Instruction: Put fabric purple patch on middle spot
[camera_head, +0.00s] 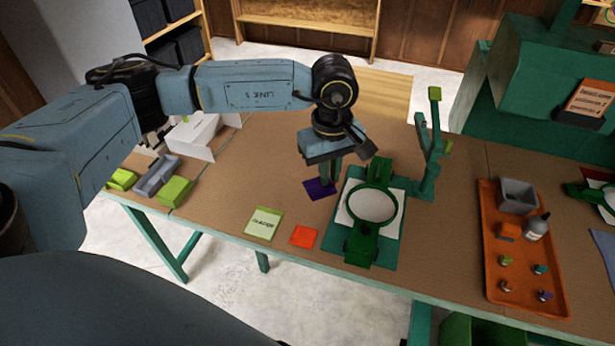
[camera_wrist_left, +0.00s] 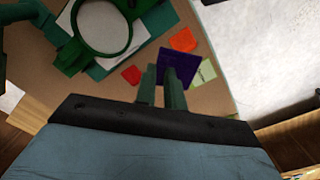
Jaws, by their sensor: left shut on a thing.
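The fabric purple patch (camera_head: 318,189) is a dark purple square in my left gripper (camera_head: 328,182), just left of the green hoop stand. The patch also shows in the left wrist view (camera_wrist_left: 178,68), where the left gripper's fingers (camera_wrist_left: 162,85) are closed at its edge. I cannot tell how high it is above the table. The stand's green ring (camera_head: 372,203) lies over white fabric (camera_head: 391,222). No spot is clearly marked as the middle one. My right gripper is not in view.
An orange patch (camera_head: 303,236) and a light green labelled patch (camera_head: 264,223) lie near the table's front edge. A red patch (camera_wrist_left: 131,75) shows in the left wrist view. An orange tray (camera_head: 492,235) with small items stands right.

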